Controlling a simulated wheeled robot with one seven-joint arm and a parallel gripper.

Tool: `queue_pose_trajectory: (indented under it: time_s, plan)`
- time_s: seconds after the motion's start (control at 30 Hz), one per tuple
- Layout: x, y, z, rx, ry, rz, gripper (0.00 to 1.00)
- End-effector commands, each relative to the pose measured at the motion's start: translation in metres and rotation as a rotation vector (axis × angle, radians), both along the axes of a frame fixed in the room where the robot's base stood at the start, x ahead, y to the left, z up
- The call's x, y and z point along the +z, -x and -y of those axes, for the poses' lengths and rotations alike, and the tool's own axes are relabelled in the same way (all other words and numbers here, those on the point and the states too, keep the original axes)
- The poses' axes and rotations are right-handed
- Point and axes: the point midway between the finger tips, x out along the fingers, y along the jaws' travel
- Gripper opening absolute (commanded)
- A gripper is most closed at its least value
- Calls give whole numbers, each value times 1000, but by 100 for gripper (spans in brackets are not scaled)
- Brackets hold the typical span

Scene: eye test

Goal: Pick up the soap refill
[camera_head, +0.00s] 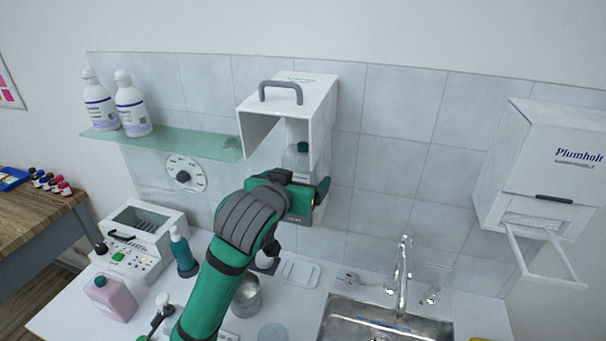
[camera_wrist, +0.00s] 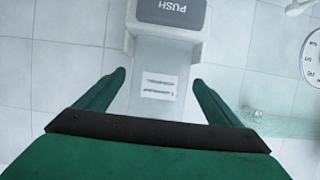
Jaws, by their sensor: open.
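A clear, pale bottle with a teal cap (camera_head: 299,160) stands inside the open white dispenser (camera_head: 322,125) on the wall. A pink bottle with a teal cap (camera_head: 113,300) stands on the counter at the lower left. Neither is readably marked as the soap refill. My gripper (camera_wrist: 160,77) is open in front of the dispenser. In the wrist view a pale surface with a white label (camera_wrist: 159,86) lies between and beyond its fingers; I cannot tell if they touch it. My gripper hides the dispenser's lower part in the head view.
The dispenser's grey PUSH lever (camera_wrist: 172,12) shows in the wrist view. A glass shelf (camera_head: 190,148) with two white bottles is at left. Below are a teal pump bottle (camera_head: 185,258), a metal cup (camera_head: 246,299) and a sink (camera_head: 375,322). A white box (camera_head: 545,165) hangs at right.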

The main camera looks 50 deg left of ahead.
Motion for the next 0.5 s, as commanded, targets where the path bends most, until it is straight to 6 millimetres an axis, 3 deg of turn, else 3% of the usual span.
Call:
queue_pose_trajectory:
  time_s: [0.2, 0.5]
  plan:
    - [-10, -22, -12, 1, -1, -1, 88]
    - [-12, -26, -14, 0, -1, 0, 88]
